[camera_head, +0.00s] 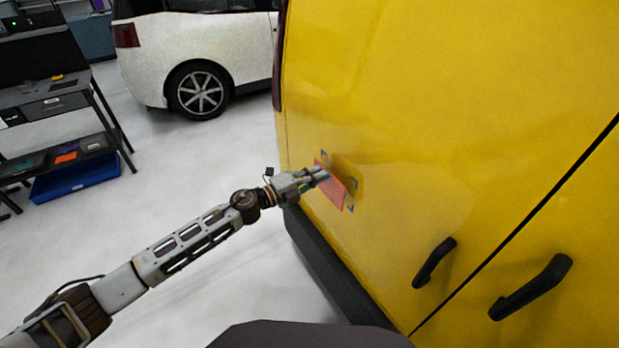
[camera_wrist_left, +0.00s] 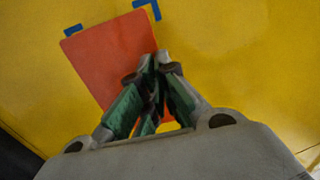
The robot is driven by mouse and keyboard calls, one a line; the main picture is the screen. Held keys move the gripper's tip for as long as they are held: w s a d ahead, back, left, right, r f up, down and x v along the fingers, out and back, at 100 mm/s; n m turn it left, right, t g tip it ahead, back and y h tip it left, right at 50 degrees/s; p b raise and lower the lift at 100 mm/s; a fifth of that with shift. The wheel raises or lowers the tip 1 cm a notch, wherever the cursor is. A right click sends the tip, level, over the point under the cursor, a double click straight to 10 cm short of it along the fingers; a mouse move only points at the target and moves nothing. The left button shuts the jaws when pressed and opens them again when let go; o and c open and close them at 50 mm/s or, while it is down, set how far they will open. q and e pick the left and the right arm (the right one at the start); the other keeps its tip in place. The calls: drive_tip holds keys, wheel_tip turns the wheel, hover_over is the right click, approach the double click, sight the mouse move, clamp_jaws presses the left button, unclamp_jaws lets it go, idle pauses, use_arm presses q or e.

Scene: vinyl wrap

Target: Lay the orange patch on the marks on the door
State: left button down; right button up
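The orange patch (camera_head: 333,188) is a flat reddish square in front of the yellow van door (camera_head: 440,110). Blue corner marks show on the door around it, at its top (camera_head: 323,154), right (camera_head: 354,182) and bottom (camera_head: 350,209). In the left wrist view the patch (camera_wrist_left: 105,58) sits tilted, with blue marks at its upper left (camera_wrist_left: 73,31) and upper right (camera_wrist_left: 148,9). My left gripper (camera_head: 324,174) has its fingertips together at the patch; they also show in the wrist view (camera_wrist_left: 155,64). The fingers hide part of the patch. My right gripper is not in view.
Two black door handles (camera_head: 434,262) and (camera_head: 531,287) stick out lower right of the patch. A dark bumper (camera_head: 325,270) runs below the door. A white car (camera_head: 200,55) and a shelf rack (camera_head: 60,100) stand farther back; the floor between is clear.

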use_arm(q)
drive_tip(key=shift+x, duration=0.85)
drive_tip(key=shift+w+d, duration=0.2)
drive_tip(key=shift+d, duration=0.05)
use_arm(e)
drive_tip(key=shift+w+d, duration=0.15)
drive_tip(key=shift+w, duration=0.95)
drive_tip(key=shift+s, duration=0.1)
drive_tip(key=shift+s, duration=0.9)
use_arm(q)
drive_tip(key=shift+d, duration=0.1)
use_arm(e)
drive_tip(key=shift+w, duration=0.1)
use_arm(q)
drive_tip(key=shift+w+d, duration=0.2)
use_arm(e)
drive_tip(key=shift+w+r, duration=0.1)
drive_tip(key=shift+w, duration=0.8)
